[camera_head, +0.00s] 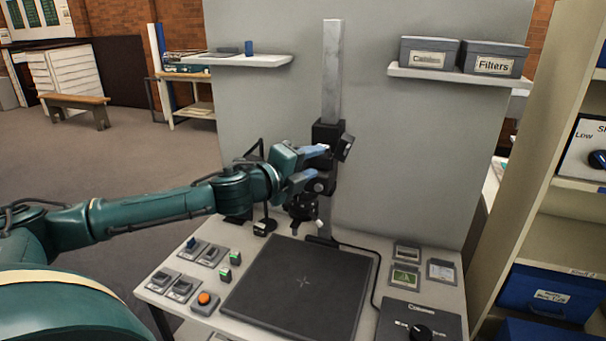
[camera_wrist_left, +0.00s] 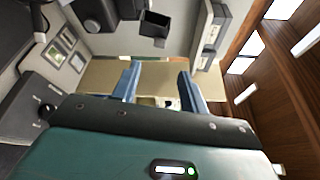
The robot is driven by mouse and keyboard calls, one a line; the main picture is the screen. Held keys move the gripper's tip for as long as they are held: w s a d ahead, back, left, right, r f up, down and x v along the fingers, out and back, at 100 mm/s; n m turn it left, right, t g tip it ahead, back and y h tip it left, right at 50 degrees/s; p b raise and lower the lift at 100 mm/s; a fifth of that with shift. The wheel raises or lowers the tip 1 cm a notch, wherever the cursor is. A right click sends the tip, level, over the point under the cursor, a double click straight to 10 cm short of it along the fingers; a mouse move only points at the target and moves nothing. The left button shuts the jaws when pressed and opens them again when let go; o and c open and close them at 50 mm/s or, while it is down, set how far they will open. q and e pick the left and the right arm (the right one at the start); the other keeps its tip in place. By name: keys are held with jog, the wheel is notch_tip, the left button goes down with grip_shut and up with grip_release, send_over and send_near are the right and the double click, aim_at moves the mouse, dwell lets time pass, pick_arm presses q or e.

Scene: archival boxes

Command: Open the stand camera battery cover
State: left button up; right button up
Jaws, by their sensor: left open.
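The dark stand camera (camera_head: 325,185) is mounted on the upright column (camera_head: 332,75) above the black baseboard. A small dark tilted piece (camera_head: 345,147) sticks out on its upper right; I cannot tell if it is the battery cover. My left gripper (camera_head: 319,162) is open, its blue fingers pointing right in front of the camera mount and hiding part of it. In the left wrist view my left gripper (camera_wrist_left: 159,80) is open with nothing held between its fingers. Dark camera or mount parts (camera_wrist_left: 120,10) show beyond it at the top. My right gripper is not in view.
The black baseboard (camera_head: 300,292) lies clear on the table. Small switch blocks and an orange button (camera_head: 205,301) sit to its left. A control box (camera_head: 418,322) is at front right. Wall shelves hold boxes labelled Cables (camera_head: 428,51) and Filters (camera_head: 494,58).

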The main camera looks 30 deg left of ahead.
pick_arm(q)
jog(key=shift+s+a+r+b, duration=0.15)
jog(key=shift+s+b, duration=0.15)
jog(key=shift+s, duration=0.8)
jog(key=s+d+f+n+g+h, duration=0.15)
jog(key=s+d+f+n, duration=0.25)
jog(key=d+f, duration=0.5)
jog(key=s+d+f+n+g+h, duration=0.15)
jog(key=s+d+f+n, duration=0.3)
jog(key=f, duration=0.85)
jog(key=s+d+f+n+g+y, duration=0.1)
jog(key=s+d+f+n, duration=0.2)
jog(key=s+f+n, duration=0.2)
jog(key=s+d+f+n+g+y, duration=0.1)
jog(key=s+d+f+n+g, duration=0.1)
jog(key=s+f+n, duration=0.4)
jog(key=s+d+f, duration=0.1)
jog(key=s+f, duration=0.2)
jog(key=s, duration=0.1)
jog(key=shift+s+d+f, duration=0.15)
jog(key=shift+d+f, duration=0.1)
jog(key=shift+d, duration=0.05)
